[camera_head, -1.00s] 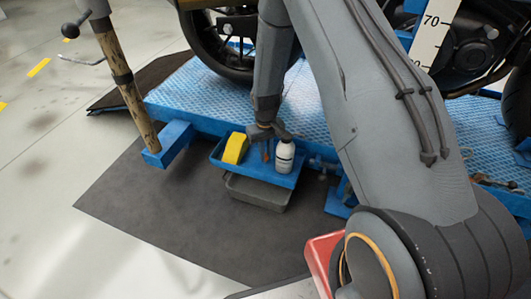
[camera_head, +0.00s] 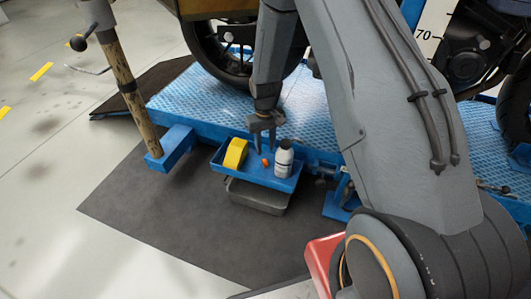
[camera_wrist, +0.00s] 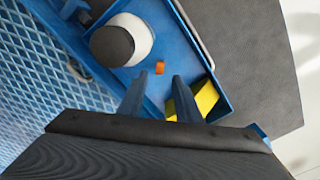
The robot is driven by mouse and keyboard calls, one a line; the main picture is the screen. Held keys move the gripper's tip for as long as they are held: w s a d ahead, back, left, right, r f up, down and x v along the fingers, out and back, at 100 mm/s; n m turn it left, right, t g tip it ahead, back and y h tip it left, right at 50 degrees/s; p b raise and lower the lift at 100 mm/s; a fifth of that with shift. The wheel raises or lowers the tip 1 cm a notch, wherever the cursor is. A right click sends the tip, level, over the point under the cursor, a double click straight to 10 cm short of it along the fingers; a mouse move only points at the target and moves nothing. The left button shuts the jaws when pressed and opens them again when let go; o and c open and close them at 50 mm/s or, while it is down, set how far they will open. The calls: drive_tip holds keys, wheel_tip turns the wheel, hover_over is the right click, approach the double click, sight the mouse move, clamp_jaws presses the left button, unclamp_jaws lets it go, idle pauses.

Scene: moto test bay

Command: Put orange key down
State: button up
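The orange key (camera_head: 265,162) is a small orange piece in the blue tray (camera_head: 268,182), between a yellow block (camera_head: 235,154) and a white bottle (camera_head: 284,158). It also shows in the wrist view (camera_wrist: 160,68), lying apart from the fingers. My gripper (camera_head: 262,148) is above the tray with its fingers spread and nothing between them. In the wrist view the two fingers (camera_wrist: 158,88) stand apart. The bottle's dark top (camera_wrist: 112,46) and the yellow block (camera_wrist: 196,100) lie on either side of the key.
A grey bin (camera_head: 258,198) sits under the tray. The blue lift platform (camera_head: 200,98) with a motorcycle is behind it. A wooden-handled post (camera_head: 130,92) stands at left. The dark mat (camera_head: 170,215) in front is clear.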

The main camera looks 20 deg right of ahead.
drive_tip(key=s+a+r+n+p, duration=0.1)
drive_tip(key=s+a+r, duration=0.35)
drive_tip(key=r, duration=0.35)
drive_tip(key=s+a+r, duration=0.3)
drive_tip(key=a+r, duration=0.3)
drive_tip(key=r, duration=0.1)
drive_tip(key=s+a+r+n+p, duration=0.1)
drive_tip(key=s+a+r, duration=0.35)
drive_tip(key=r, duration=0.35)
drive_tip(key=s+a+r, duration=0.1)
drive_tip(key=s+r, duration=0.2)
drive_tip(key=s, duration=0.5)
drive_tip(key=s+a+r+n+y, duration=0.1)
drive_tip(key=s+a+r, duration=0.1)
drive_tip(key=s+r, duration=0.2)
drive_tip(key=s+a+r+n, duration=0.1)
drive_tip(key=s+a+r, duration=0.1)
drive_tip(key=s, duration=0.9)
drive_tip(key=shift+s+a+r+y, duration=0.2)
drive_tip(key=shift+s+r+y, duration=0.15)
drive_tip(key=shift+r, duration=0.35)
